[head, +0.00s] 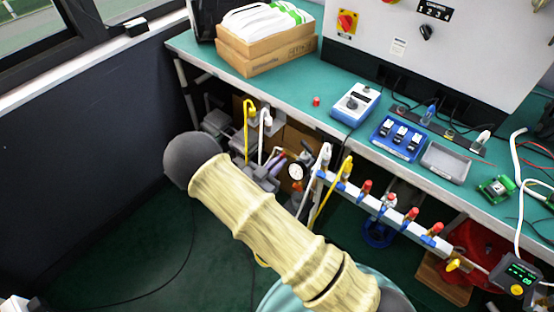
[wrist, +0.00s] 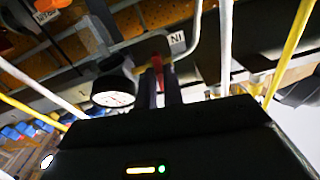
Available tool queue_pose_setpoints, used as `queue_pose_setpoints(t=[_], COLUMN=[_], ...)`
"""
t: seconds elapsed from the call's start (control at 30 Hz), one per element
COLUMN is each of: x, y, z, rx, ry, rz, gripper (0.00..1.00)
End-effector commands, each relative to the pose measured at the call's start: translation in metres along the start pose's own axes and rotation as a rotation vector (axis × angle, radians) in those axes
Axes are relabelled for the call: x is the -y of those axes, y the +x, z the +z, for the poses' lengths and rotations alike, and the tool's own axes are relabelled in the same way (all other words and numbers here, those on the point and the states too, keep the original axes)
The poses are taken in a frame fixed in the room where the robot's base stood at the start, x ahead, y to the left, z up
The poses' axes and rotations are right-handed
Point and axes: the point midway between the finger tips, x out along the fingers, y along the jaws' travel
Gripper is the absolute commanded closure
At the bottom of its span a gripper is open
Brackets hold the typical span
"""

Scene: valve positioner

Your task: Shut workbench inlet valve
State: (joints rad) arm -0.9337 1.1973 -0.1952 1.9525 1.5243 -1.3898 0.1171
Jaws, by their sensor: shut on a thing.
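The inlet valve's red handle (wrist: 157,66) shows in the wrist view, just below a small white tag reading "IN" (wrist: 177,38). My gripper (wrist: 158,84) has its two dark fingers around the red handle, shut on it. The valve body is mostly hidden behind the fingers, so I cannot tell the handle's exact angle. A round pressure gauge (wrist: 112,92) is close to the left of the fingers; it also shows under the bench in the head view (head: 295,171). In the head view my arm covers part of this area.
White and yellow pipes (head: 247,130) run close by under the green workbench (head: 300,100). A white manifold (head: 385,207) with several red-capped valves is to the right. A cardboard box (head: 265,55) and blue instruments stand on the bench. The floor at left is clear apart from a cable.

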Motion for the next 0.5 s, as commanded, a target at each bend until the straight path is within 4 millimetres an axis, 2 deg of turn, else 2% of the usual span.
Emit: queue_pose_setpoints(t=[0.2, 0.5], x=[0.0003, 0.0005], y=[-0.0014, -0.0015], z=[0.0004, 0.0014], rx=[0.004, 0.004], ry=[-0.093, -0.126], rz=[-0.002, -0.003], gripper=[1.00, 1.00])
